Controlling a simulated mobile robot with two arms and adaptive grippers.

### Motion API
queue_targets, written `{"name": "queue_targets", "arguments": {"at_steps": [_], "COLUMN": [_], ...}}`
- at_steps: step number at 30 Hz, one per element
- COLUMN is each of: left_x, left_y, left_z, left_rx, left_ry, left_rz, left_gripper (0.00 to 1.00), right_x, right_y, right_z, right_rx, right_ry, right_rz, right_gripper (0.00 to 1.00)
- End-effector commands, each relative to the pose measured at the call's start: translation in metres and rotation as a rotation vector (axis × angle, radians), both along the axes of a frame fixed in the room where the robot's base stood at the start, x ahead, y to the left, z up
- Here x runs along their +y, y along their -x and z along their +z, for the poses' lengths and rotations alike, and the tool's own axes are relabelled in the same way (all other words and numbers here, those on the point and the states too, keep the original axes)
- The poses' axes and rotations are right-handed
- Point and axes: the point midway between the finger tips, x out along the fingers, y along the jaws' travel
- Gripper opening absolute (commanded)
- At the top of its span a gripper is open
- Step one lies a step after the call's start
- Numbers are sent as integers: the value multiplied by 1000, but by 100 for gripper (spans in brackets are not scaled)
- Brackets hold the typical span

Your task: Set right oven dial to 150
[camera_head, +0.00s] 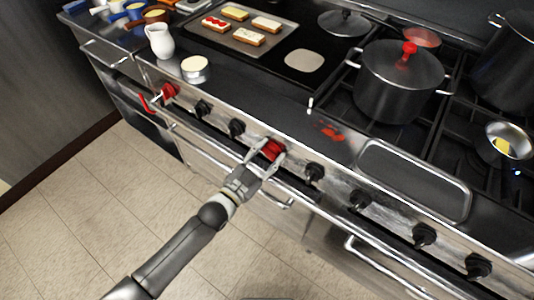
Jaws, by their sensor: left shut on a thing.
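The right oven dial, a red knob (271,149), sits on the stove's front panel near the middle of the head view. My left gripper (265,154) reaches up from below, with its fingers on both sides of this red knob and shut on it. The fingers hide part of the knob, and its marks are too small to read. Another red knob (169,91) is at the left end of the panel. My right gripper is not in view.
Black knobs (314,172) line the panel on both sides. A metal rail (215,146) runs below them. Above are a lidded pot (400,80), an empty tray (415,180), a tray of toasts (222,36) and a white jug (159,42). Tiled floor (90,200) is clear at lower left.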

Motion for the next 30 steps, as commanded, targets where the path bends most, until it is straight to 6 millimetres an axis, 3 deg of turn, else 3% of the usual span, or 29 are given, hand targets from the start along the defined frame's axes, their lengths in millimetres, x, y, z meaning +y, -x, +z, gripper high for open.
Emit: {"name": "queue_targets", "arguments": {"at_steps": [12, 30], "left_x": [0, 0], "left_y": [0, 0], "left_z": [-1, -2], "left_rx": [162, 208], "left_ry": [218, 281], "left_rz": [0, 0], "left_gripper": [19, 19], "right_x": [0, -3], "right_y": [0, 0], "right_z": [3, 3], "right_rx": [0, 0], "right_ry": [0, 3], "right_rz": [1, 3], "right_gripper": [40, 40]}}
